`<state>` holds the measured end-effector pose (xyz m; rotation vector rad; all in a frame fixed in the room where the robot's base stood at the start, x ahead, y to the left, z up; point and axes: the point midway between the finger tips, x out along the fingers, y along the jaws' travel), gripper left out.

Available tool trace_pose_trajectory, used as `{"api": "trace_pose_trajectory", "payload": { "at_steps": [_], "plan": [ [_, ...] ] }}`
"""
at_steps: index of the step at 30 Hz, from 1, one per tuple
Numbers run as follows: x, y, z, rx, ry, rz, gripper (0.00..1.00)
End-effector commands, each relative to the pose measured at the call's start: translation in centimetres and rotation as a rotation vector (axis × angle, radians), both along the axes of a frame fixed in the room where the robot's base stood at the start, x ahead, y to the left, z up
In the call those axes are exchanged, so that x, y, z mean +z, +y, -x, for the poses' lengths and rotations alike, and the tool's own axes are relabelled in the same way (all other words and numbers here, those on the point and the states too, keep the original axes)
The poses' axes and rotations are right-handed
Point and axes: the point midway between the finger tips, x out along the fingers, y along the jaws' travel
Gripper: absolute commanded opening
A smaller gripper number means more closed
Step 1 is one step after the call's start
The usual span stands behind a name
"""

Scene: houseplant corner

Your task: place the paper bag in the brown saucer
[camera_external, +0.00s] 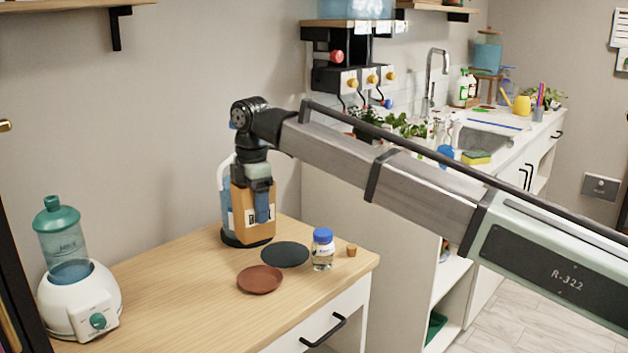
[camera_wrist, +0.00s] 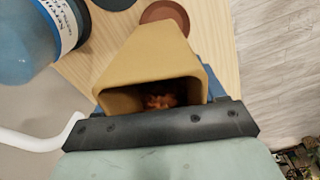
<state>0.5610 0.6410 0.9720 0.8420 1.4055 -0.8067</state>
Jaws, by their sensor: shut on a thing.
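The tan paper bag (camera_external: 242,222) is upright in my gripper (camera_external: 260,205), whose blue finger lies against its labelled front. The wrist view looks down into the bag's open mouth (camera_wrist: 140,58), with reddish-brown contents inside. My gripper is shut on the bag. The far finger is mostly hidden. The brown saucer (camera_external: 260,280) lies flat on the wooden table, in front of the bag and slightly right. It is empty, and shows partly beyond the bag in the wrist view (camera_wrist: 167,14). Whether the bag's bottom touches anything is unclear.
A blue container (camera_external: 226,188) with a white handle stands close behind the bag. A dark round mat (camera_external: 285,254) lies beside the saucer. A blue-capped jar (camera_external: 322,250) and a cork (camera_external: 351,250) stand to the right. A white-and-teal appliance (camera_external: 82,300) is at left.

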Motion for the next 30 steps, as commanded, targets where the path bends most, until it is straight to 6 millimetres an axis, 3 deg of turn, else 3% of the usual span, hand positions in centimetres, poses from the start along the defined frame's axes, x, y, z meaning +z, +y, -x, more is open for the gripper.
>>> {"api": "trace_pose_trajectory", "payload": {
  "at_steps": [14,30],
  "plan": [
    [-0.2,-0.3,0.6,0.265,0.013,0.019,0.36],
    [-6.5,-0.3,0.6,0.274,0.014,0.020,0.36]
  ]
}}
